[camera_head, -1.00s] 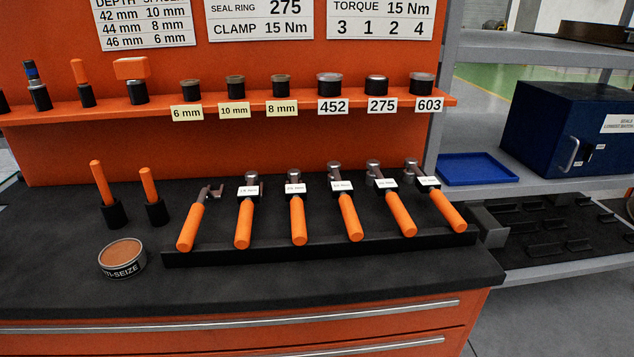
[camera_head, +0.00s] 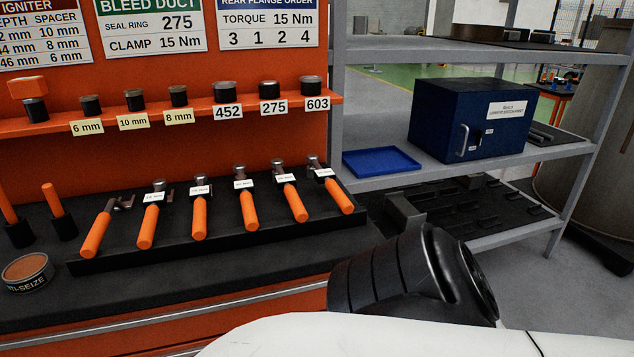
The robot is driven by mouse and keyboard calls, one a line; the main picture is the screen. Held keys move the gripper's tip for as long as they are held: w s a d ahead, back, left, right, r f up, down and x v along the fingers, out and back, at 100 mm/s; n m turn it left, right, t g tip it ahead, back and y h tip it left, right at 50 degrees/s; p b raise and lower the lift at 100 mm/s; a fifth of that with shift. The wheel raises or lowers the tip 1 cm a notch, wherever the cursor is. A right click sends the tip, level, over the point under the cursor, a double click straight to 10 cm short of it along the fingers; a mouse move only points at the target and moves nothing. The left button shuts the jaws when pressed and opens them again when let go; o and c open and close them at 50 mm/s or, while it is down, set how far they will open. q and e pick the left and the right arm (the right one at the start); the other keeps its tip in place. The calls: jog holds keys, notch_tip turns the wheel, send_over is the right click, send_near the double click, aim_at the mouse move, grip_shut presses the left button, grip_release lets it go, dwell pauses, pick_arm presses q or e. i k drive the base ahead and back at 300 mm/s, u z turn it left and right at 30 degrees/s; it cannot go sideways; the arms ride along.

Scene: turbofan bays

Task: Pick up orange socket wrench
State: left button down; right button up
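Several orange-handled wrenches lie side by side in a black rack on the bench, handles toward me. The leftmost (camera_head: 97,233) has an open-jaw head and no white label. The others, such as the one at the right end (camera_head: 338,195), have metal heads and small white labels too small to read. I cannot tell which one is the socket wrench. A black and white part of my own arm fills the lower right, right of the rack and apart from the wrenches. Neither gripper's fingers show.
The black rack (camera_head: 225,238) has a raised front edge. An orange shelf (camera_head: 205,113) with sockets and labelled caps is above it. An anti-seize tin (camera_head: 28,272) and two orange-handled tools stand left. Grey shelving at right holds a blue tray (camera_head: 381,162) and blue cabinet (camera_head: 470,120).

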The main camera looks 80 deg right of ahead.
aim_at(327, 176)
jog(key=k, duration=0.4)
jog(key=z, duration=1.05)
